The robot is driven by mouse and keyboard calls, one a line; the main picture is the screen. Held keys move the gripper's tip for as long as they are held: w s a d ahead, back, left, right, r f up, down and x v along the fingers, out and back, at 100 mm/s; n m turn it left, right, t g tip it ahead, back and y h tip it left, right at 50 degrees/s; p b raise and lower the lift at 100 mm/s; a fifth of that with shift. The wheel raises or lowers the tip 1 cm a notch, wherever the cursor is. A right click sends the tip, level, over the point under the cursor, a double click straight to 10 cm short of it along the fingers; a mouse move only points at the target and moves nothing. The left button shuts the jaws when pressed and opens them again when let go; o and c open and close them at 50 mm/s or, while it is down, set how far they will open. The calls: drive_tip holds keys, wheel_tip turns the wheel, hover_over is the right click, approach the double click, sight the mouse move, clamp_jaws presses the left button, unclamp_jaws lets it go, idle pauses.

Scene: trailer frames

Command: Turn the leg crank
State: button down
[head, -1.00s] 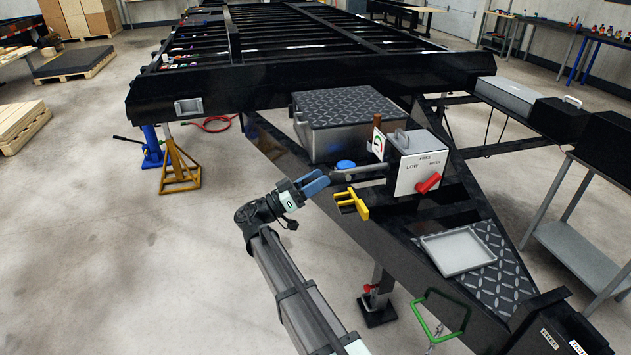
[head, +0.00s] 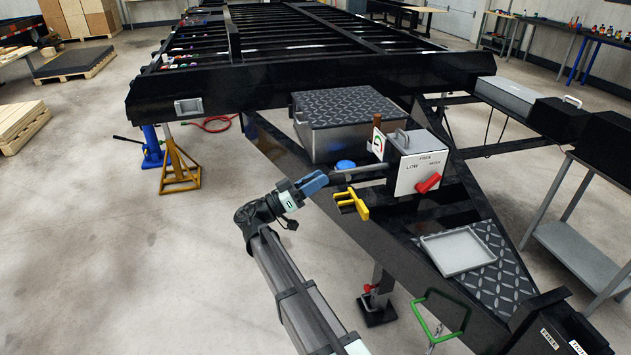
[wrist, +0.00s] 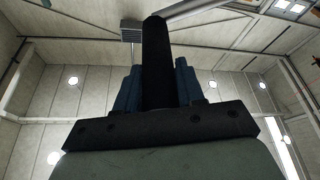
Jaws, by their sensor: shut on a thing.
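The leg crank (head: 358,169) is a grey rod running left from the grey gearbox (head: 418,172) on the trailer frame. My gripper (head: 315,183), with blue fingers, is at the rod's left end. In the wrist view the fingers (wrist: 157,88) are shut around an upright black grip (wrist: 156,50), and a pale bar shows above it. In the head view the grip is mostly hidden by the fingers. The gearbox face has a red lever (head: 428,183) and the words LOW, FREE and HIGH. The leg's foot (head: 377,310) is below the frame.
A yellow clip-like part (head: 352,203) sits just right of my gripper. A gauge card (head: 377,143) stands behind the rod.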

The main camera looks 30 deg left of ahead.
drive_tip(key=shift+w+a+r+n+y, duration=0.3)
drive_tip(key=shift+r+n, duration=0.35)
drive_tip(key=shift+n, duration=0.05)
drive_tip(key=w+a+r+n+g+y, duration=0.1)
drive_tip(key=w+a+r+n+y, duration=0.5)
drive_tip(key=w+a+n, duration=0.75)
drive_tip(key=w+a+f+n+g, duration=0.1)
drive_tip(key=w+a+f+n, duration=0.2)
drive_tip(key=f+n, duration=0.1)
drive_tip(key=shift+w+a+n+g, duration=0.15)
drive_tip(key=shift+a+n+g, duration=0.2)
drive_tip(key=shift+n, duration=0.5)
drive_tip(key=shift+d, duration=0.1)
drive_tip(key=c, duration=0.8)
unclamp_jaws()
drive_tip(key=shift+d, duration=0.1)
